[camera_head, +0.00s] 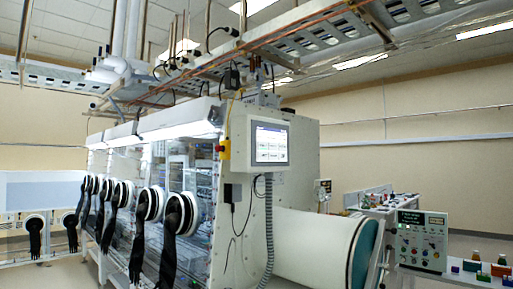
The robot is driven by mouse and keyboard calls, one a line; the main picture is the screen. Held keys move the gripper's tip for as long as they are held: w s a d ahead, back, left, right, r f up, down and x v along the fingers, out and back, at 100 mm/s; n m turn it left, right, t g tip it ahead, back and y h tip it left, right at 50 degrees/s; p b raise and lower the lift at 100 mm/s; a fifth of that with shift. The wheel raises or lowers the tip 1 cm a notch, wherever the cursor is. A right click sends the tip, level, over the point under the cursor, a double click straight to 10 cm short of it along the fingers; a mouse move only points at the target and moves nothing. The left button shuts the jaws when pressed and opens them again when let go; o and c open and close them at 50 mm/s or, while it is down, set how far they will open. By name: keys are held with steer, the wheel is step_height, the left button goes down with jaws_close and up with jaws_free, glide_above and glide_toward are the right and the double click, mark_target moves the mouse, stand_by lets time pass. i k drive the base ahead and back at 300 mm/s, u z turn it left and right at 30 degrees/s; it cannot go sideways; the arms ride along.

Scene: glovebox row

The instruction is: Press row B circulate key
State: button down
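A glovebox row (160,170) with clear front panes runs from the middle toward the left. A touchscreen panel (268,143) in a white housing is mounted at its near end. The screen shows several small light blocks under a dark header, too small to read. A grey control panel (421,241) with a dark display and several small knobs or buttons stands at the right. I cannot make out which key is the row B circulate key. My gripper is not in view.
Black gloves (176,240) hang from the ports. A large white cylinder (318,240) with a teal rim projects at the near end. A grey corrugated hose (268,225) hangs below the screen.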

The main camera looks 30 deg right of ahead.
mark_target(271, 146)
steer(key=u, duration=0.25)
steer(key=k, duration=0.8)
steer(key=z, duration=0.35)
steer(key=i, duration=1.95)
steer(key=u, duration=0.65)
